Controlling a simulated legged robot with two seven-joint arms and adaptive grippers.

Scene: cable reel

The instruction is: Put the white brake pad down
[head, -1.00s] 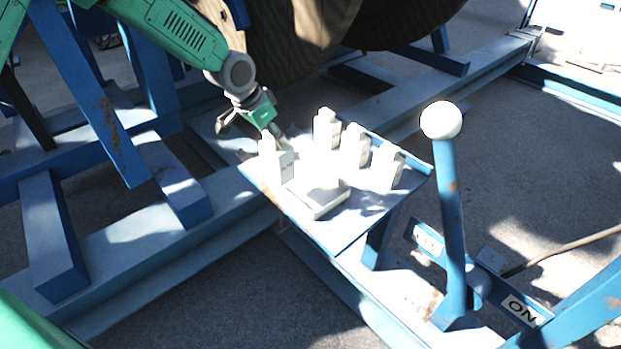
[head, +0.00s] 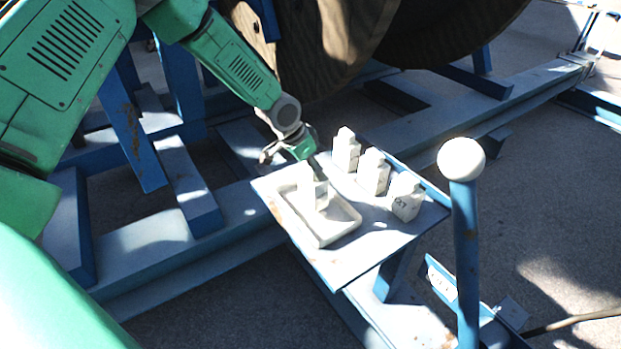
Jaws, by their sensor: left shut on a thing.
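My left gripper (head: 312,162) reaches in from the left and is shut on a white brake pad (head: 314,194), a small upright block. The gripper's fingers are partly hidden behind the top of the pad. The pad is over the far part of a shallow white tray (head: 341,236) on the blue-grey shelf. I cannot tell whether its bottom touches the tray floor. My right gripper is not in view.
Three similar white blocks stand in a row on the shelf (head: 385,238): one (head: 346,152) at the back, one (head: 373,173) in the middle, one (head: 406,197) at the right. A white-knobbed lever (head: 462,160) rises to the right. A wooden reel (head: 330,45) stands behind.

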